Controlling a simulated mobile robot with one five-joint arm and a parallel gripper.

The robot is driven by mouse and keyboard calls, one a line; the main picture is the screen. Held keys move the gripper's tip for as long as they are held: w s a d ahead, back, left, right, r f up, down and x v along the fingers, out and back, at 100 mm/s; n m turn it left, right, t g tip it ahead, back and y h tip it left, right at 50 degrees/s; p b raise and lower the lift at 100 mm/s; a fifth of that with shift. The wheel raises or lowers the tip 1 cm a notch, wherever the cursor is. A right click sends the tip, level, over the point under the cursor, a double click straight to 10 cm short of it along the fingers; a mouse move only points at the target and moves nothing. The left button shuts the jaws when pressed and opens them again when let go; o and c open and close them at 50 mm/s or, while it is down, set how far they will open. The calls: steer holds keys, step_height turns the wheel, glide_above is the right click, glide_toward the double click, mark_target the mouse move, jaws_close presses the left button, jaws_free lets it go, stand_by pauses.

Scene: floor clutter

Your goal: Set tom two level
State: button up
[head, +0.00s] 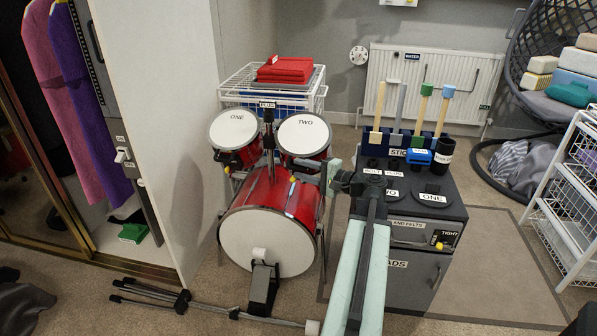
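Tom two (305,135) is a red drum with a white head marked "TWO", mounted at the upper right of the red drum kit. Its head faces up and partly toward me; I cannot tell if it is level. Tom one (235,128), marked "ONE", is mounted to its left. A dark post (268,140) rises between them from the bass drum (268,235).
A dark cabinet (450,240) right of my arm carries discs marked "ONE" and "TWO", sticks and cups. Stand poles (215,308) lie on the floor in front. A white wardrobe panel (165,120) is left; a wire basket (240,82) stands behind. A mat area (500,280) at right is clear.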

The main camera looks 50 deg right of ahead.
steer(key=shift+w+a, duration=0.1)
steer(key=shift+w, duration=0.4)
jaws_close()
steer(key=shift+s+f, duration=0.1)
stand_by(1.0)
